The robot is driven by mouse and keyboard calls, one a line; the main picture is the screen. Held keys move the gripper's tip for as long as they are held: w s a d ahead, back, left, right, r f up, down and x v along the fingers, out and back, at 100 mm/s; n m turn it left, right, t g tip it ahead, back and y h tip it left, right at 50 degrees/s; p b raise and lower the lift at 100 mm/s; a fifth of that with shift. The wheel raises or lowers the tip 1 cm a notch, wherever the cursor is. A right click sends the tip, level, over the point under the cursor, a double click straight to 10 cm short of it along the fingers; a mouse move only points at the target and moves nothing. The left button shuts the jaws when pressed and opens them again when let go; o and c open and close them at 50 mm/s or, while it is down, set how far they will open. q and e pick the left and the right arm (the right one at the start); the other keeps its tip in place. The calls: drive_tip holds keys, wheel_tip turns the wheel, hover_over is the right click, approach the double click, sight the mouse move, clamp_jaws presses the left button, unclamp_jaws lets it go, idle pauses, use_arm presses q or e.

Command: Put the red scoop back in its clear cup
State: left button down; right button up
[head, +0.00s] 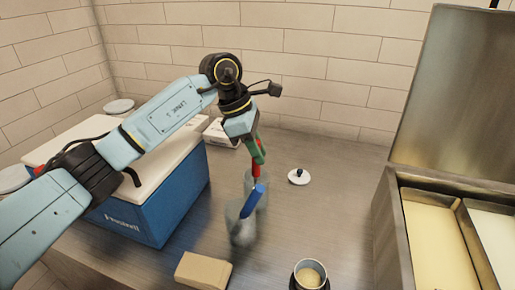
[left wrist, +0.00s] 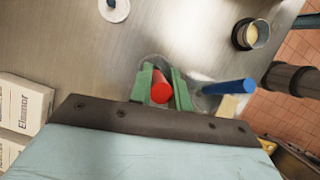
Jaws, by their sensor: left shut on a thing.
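The red scoop (head: 256,172) is upright between the green fingers of my left gripper (head: 260,155). Its red handle end (left wrist: 161,88) shows between the two fingers in the left wrist view. Its lower part is at the mouth of the rear clear cup (head: 262,198); I cannot tell how deep it sits. The rear cup is partly hidden behind a second clear cup (head: 236,232) that holds a scoop with a blue handle (head: 252,201). The blue handle (left wrist: 230,87) is beside my fingers in the left wrist view. My right gripper is in neither view.
A blue box with a pale top (head: 160,200) stands left. A white lid with a black knob (head: 299,176) lies behind right. A tan block (head: 203,270) and a small metal cup (head: 309,274) are in front. A steel bin unit (head: 388,235) stands right.

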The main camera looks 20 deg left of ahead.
use_arm(q)
drive_tip(key=c, duration=1.2)
unclamp_jaws()
drive_tip(key=shift+c, duration=0.2)
